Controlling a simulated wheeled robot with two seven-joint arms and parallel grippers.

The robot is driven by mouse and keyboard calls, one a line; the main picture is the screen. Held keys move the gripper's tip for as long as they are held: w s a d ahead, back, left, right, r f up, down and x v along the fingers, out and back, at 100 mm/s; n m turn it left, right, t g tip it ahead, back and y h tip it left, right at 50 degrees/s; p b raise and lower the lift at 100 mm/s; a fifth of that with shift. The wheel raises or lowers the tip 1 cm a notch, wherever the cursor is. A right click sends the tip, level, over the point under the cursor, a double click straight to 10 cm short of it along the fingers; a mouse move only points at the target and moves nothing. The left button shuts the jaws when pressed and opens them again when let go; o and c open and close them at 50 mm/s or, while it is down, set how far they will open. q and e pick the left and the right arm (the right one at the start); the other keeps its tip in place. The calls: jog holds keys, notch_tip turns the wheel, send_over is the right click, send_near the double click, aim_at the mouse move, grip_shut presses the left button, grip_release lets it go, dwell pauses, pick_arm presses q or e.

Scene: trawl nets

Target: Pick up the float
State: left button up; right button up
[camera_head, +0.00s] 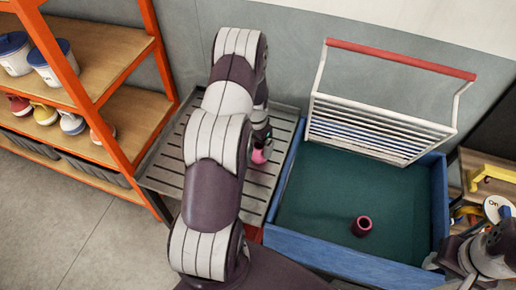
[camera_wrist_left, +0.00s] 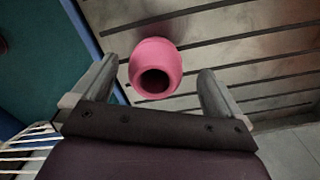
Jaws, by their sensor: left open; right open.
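A pink float (camera_head: 259,156) with a dark round hole sits over the grey slatted rack, beside the blue-walled bin. In the left wrist view the float (camera_wrist_left: 153,58) shows its hole facing me, between and just beyond my fingertips. My left gripper (camera_head: 262,139) is open at the float, with a gap on both sides; the arm partly hides it in the head view. A second, darker pink float (camera_head: 361,226) stands in the bin. My right gripper (camera_head: 448,263) is at the lower right edge, open, partly cut off and away from both floats.
The blue bin (camera_head: 334,268) has a green floor and a white wire rack (camera_head: 380,128) with a red bar at its back. The slatted metal rack (camera_head: 165,172) lies left of it. Orange shelving (camera_head: 95,107) stands at the left. A wooden crate (camera_head: 490,188) is at the right.

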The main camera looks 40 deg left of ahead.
pick_arm(q)
jog(key=f, duration=0.1)
jog(key=w+f+p, duration=0.1)
jog(key=f, duration=0.1)
jog(key=f+p, duration=0.1)
jog(key=f, duration=0.1)
jog(key=shift+w+d, duration=0.25)
jog(key=shift+d, duration=0.15)
jog(key=shift+f, duration=0.25)
jog(key=shift+s+a+f, duration=0.1)
jog(key=shift+a+f, duration=0.05)
jog(key=shift+a, duration=0.05)
jog(key=shift+d, duration=0.1)
jog(key=c, duration=1)
jog(key=shift+c, duration=0.2)
jog(key=shift+r, duration=0.2)
